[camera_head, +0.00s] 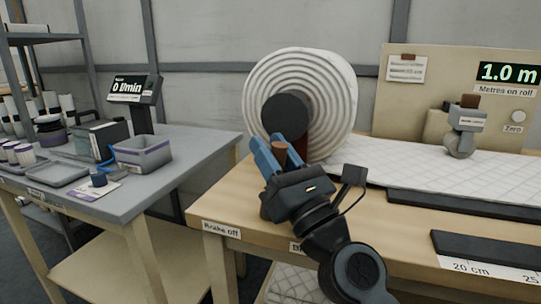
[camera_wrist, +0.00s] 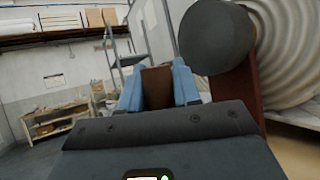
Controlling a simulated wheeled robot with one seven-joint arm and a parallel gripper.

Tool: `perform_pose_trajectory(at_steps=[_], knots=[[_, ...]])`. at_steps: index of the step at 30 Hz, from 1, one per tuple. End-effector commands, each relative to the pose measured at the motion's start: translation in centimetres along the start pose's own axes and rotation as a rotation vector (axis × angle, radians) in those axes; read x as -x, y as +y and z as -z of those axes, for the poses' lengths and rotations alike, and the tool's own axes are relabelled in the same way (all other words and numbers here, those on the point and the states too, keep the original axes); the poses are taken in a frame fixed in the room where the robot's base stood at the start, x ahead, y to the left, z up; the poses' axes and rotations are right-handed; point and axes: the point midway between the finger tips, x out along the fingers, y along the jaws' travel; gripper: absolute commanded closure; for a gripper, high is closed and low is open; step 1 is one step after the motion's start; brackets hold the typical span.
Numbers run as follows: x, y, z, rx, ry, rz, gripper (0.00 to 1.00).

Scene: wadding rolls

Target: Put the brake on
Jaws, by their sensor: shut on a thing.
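My gripper (camera_head: 278,147) is shut on a brown brake handle (camera_head: 280,154), whose top shows between its blue fingers. The handle also shows between the fingers in the wrist view (camera_wrist: 157,88). Its lower part is hidden behind my gripper. It stands near the bench's left end, in front of the white wadding roll (camera_head: 335,85) and its dark hub (camera_head: 286,115). A "Brake off" label (camera_head: 220,229) is on the bench's front edge, left of my gripper. A second label (camera_head: 296,247), starting with "B", is mostly covered by my arm.
A reddish-brown post (camera_wrist: 246,88) stands close to my gripper under the hub. Quilted wadding (camera_head: 430,180) runs right along the bench beneath a metre counter (camera_head: 465,122). The display (camera_head: 508,72) reads 1.0 m. A grey side table (camera_head: 130,200) with trays stands left, across a gap.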

Motion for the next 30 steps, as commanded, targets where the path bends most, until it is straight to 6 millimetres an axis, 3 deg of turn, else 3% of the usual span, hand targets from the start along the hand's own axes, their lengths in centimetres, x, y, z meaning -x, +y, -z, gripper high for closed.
perform_pose_trajectory(at_steps=[7,8,13,23,30], knots=[[0.0,0.0,-0.1,0.000,-0.001,0.000,1.00],[0.0,0.0,-0.1,0.000,-0.001,0.000,0.65],[0.0,0.0,-0.1,0.000,0.000,0.000,0.49],[0.4,0.0,0.0,0.000,0.000,0.001,0.47],[4.1,0.1,0.3,-0.003,0.002,0.001,0.47]])
